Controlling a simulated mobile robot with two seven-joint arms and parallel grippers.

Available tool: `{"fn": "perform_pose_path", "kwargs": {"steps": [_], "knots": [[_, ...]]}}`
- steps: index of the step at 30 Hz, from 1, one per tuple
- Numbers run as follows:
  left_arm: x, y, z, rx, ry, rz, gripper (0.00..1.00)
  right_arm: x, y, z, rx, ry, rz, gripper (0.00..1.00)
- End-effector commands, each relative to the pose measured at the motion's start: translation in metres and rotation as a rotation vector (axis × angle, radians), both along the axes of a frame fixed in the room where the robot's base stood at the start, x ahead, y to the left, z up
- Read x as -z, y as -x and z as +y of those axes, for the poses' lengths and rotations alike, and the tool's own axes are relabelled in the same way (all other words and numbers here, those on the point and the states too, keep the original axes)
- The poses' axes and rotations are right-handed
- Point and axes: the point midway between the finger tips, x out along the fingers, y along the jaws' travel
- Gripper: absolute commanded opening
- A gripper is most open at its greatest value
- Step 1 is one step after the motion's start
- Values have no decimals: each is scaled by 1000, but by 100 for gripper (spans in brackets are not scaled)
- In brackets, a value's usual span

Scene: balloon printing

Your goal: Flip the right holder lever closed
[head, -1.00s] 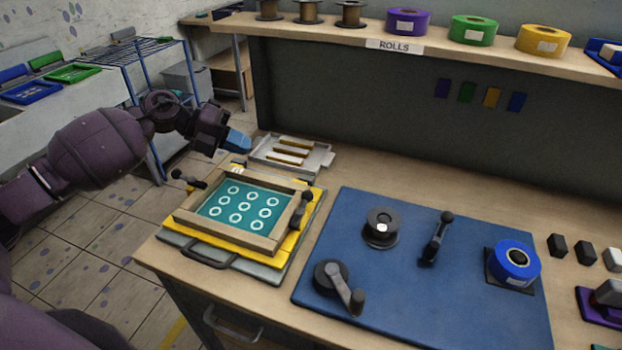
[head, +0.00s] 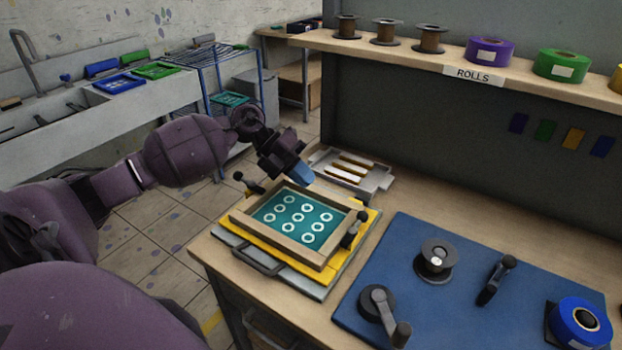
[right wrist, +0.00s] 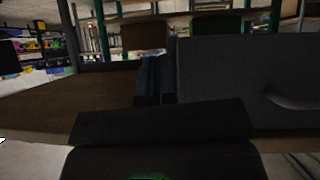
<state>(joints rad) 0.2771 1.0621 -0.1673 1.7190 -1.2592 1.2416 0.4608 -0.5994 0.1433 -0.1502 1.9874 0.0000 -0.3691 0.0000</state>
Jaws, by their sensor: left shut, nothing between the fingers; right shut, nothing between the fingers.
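The right holder lever (head: 352,230) is a black lever with a round knob at the right side of the wooden screen frame (head: 250,226). It stands raised, its knob up and leaning slightly right. The left holder lever (head: 248,184) has its knob out to the left of the frame. The frame holds a teal screen (head: 297,216) with white rings. My left gripper (head: 303,175) has blue fingertips, is shut and empty, and hangs over the frame's far edge, away from the right lever. My right gripper (right wrist: 153,80) shows shut and empty in the right wrist view, not in the head view.
The yellow-edged press base (head: 300,271) sits at the table's left front corner. A grey tray (head: 372,184) with wooden strips stands behind it. A blue mat (head: 455,320) with a spool, a crank and a lever lies to the right. A shelf with rolls runs above.

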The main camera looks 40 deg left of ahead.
Motion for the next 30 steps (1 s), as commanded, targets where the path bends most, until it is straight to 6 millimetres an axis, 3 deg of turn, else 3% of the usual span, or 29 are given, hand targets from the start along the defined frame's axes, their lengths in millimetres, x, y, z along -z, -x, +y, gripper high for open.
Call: {"fn": "perform_pose_path", "kwargs": {"steps": [12,18,30], "knots": [[45,-15,-58,1,4,0,0,0,4,-1,3,0,5,0],[51,-21,-83,1,4,-2,0,-5,1,0,1,0,-4,0],[55,-25,-97,-1,1,-1,0,-9,-6,1,-3,0,-18,0]]}}
